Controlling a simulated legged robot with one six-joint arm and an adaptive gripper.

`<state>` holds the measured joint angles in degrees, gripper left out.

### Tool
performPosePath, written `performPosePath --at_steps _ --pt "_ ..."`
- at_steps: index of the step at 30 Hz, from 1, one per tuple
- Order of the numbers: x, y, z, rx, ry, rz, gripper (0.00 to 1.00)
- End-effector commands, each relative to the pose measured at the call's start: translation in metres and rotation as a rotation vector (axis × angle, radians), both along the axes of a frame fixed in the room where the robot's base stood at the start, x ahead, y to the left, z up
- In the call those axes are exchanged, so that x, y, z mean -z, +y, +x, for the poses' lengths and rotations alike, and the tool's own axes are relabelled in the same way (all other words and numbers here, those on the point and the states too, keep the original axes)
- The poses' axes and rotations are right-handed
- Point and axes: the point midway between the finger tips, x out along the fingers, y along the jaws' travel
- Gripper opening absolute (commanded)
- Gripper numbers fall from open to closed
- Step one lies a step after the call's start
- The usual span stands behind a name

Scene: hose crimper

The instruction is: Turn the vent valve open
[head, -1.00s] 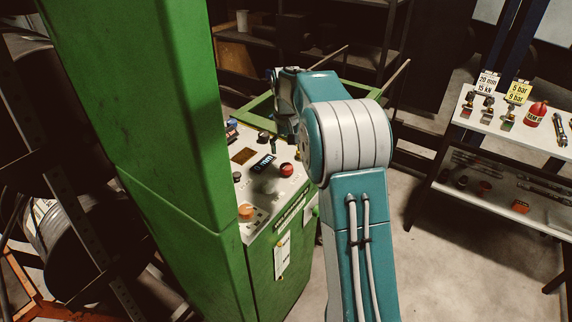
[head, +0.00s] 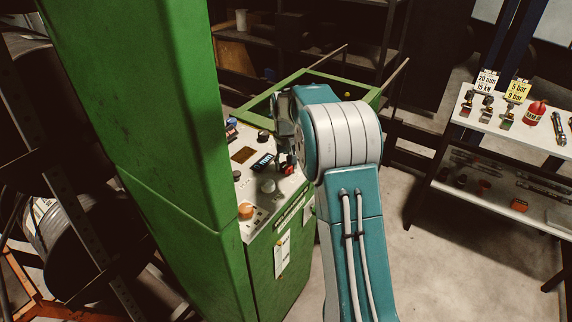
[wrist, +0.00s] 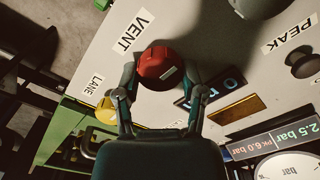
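The vent valve is a round red knob (wrist: 157,65) with a pale mark on its face, beside the VENT label (wrist: 133,30) in the wrist view. My gripper (wrist: 160,72) reaches over it, one finger on each side of the knob. The fingers are spread; whether they touch its sides is hard to tell. In the head view the red knob (head: 289,165) is partly hidden by my gripper and arm, on the right of the sloped panel (head: 250,190).
A tall green machine column (head: 150,130) stands left of the panel. A shelf (head: 520,130) with parts stands right.

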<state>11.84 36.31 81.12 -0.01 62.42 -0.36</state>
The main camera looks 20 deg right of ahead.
Motion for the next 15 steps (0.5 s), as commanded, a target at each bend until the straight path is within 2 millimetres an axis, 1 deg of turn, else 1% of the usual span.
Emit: performPosePath --at_steps 8,15 --pt "0.0029 0.0006 -0.0001 0.017 0.005 0.001 0.05" --pt "0.0037 0.0009 -0.0003 0.117 0.006 0.001 0.05"
